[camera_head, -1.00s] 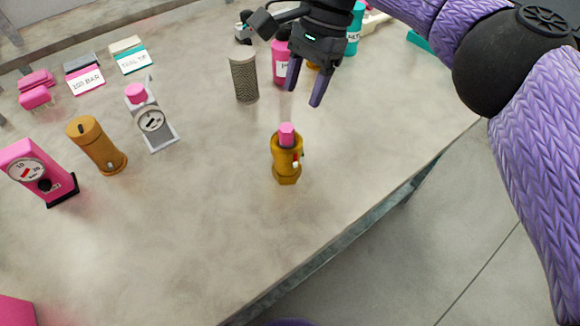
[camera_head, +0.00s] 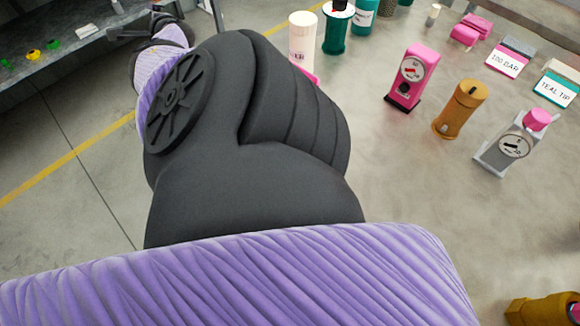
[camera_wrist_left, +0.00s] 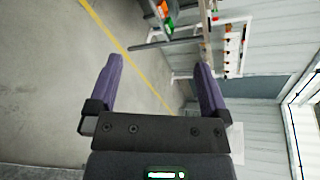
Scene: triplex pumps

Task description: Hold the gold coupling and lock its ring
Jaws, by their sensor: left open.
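The gold coupling (camera_head: 545,310) stands on the grey table at the bottom right corner of the head view. The frame edge cuts it off, so its ring and top cannot be made out. My left arm fills the left and lower middle of the head view. My left gripper (camera_wrist_left: 157,72) is open and empty in the left wrist view, with floor and a distant bench beyond its fingers. It is well away from the coupling. My right gripper is not in view.
On the table (camera_head: 400,170) stand a pink gauge block (camera_head: 408,80), an orange-brown cylinder (camera_head: 460,108), a grey gauge block (camera_head: 512,148) and a green-and-white bottle (camera_head: 337,28). Label cards (camera_head: 507,62) lie at the right. A bench (camera_head: 70,35) stands at the back left.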

